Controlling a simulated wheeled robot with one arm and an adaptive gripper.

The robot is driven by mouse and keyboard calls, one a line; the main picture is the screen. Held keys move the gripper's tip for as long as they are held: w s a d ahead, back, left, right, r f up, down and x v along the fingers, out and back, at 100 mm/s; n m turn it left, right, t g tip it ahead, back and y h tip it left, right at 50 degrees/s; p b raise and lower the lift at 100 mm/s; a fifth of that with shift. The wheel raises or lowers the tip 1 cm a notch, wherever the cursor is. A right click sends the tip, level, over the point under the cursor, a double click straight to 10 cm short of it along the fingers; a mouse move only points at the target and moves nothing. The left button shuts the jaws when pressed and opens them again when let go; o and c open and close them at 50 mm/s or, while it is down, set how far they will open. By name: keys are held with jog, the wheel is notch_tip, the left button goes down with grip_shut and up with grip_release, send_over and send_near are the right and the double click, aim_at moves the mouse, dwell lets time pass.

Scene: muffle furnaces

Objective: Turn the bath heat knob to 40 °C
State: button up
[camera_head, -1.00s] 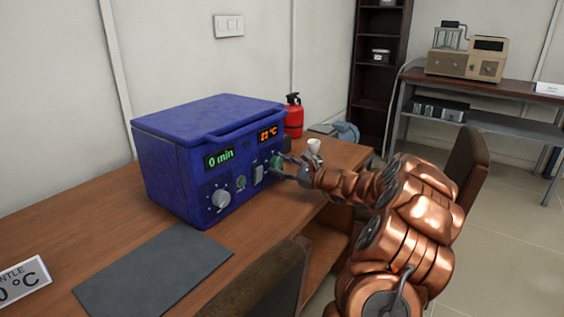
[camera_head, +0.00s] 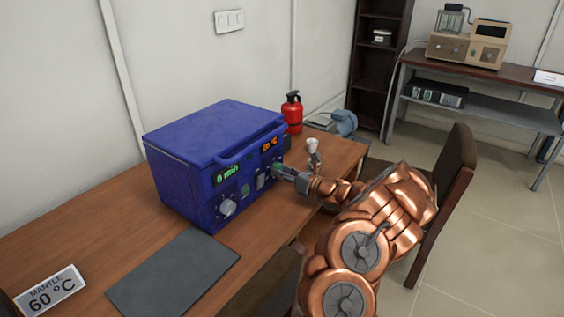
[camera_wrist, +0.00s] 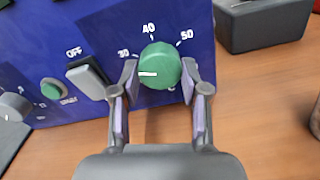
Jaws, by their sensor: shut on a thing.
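The blue bath box (camera_head: 180,185) stands on the wooden table, with a green and an orange display on its front. Its green heat knob (camera_wrist: 160,60) shows in the wrist view with marks 30, 40 and 50 around its upper side. The knob's white pointer line points left, a little below the 30 mark. My gripper (camera_wrist: 160,75) is shut on the green knob, one finger on its left side and one on its right. In the head view my gripper (camera_head: 284,171) is at the right part of the front panel and partly hides the knob.
A switch marked OFF (camera_wrist: 86,80) and a smaller green button (camera_wrist: 54,89) sit left of the knob. A grey mat (camera_head: 175,275) and a "MANTLE 60 °C" sign (camera_head: 50,291) lie in front. A red extinguisher (camera_head: 291,113) stands behind; chairs flank my arm.

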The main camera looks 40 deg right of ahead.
jog(key=m+p, duration=0.2)
jog(key=m, duration=0.1)
jog(key=shift+a+r, duration=0.1)
jog(key=m+p, duration=0.2)
jog(key=m, duration=0.1)
jog(key=shift+m, duration=0.3)
jog(key=m+p, duration=0.2)
jog(key=m, duration=0.2)
jog(key=shift+m+p, duration=0.4)
jog(key=shift+m, duration=1.3)
jog(key=o, duration=1.1)
jog(key=shift+o, duration=0.2)
